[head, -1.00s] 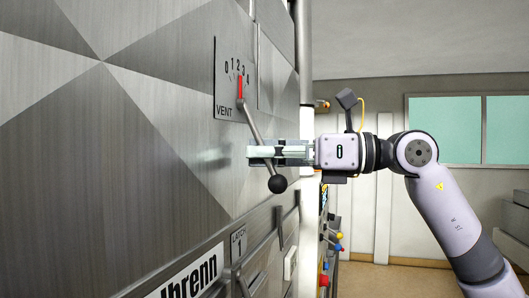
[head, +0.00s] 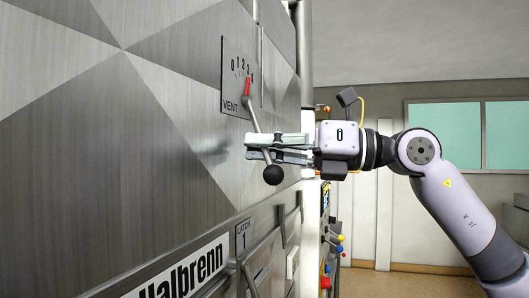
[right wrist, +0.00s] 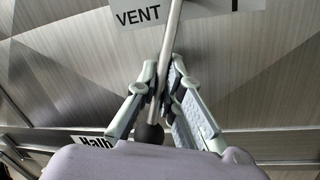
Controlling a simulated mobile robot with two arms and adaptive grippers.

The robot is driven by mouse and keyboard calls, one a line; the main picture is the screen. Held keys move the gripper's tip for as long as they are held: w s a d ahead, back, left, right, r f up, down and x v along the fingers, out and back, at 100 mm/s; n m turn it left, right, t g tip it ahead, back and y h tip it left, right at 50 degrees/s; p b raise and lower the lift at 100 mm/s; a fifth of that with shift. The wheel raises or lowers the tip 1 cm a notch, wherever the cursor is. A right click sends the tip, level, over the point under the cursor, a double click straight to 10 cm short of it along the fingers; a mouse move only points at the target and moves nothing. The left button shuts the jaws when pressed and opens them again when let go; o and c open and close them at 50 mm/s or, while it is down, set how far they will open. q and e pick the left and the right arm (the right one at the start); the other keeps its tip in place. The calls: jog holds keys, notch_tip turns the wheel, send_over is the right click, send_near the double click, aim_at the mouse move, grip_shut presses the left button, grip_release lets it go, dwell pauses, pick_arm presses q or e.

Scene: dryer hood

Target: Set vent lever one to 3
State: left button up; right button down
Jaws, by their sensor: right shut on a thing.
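Vent lever one (head: 256,124) is a grey rod with a black ball (head: 273,175) at its lower end and a red pointer (head: 248,87) at its top. The pointer tilts right on the VENT scale plate (head: 231,90), near 3 or towards 4; the exact mark is too small to tell. My right gripper (head: 262,147) is shut on the rod just above the ball. In the right wrist view the rod (right wrist: 169,45) runs between the fingers (right wrist: 163,75), with the ball (right wrist: 150,133) below. The left gripper is not in view.
The metal panel (head: 130,140) fills the left side. Below the lever are a LATCH 1 plate (head: 243,236), bar handles (head: 281,228) and a Halbrenn sign (head: 185,275). Coloured knobs (head: 340,238) stand further back. The room to the right is open.

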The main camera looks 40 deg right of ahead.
jog(key=c, duration=2)
grip_release()
jog(key=shift+c, duration=0.2)
jog(key=o, duration=0.3)
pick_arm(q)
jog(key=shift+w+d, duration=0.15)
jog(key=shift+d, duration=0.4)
pick_arm(e)
jog(key=shift+o, duration=0.2)
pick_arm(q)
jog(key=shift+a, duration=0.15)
pick_arm(e)
jog(key=r+v, duration=0.1)
jog(key=v, duration=1.1)
jog(key=shift+f, duration=0.4)
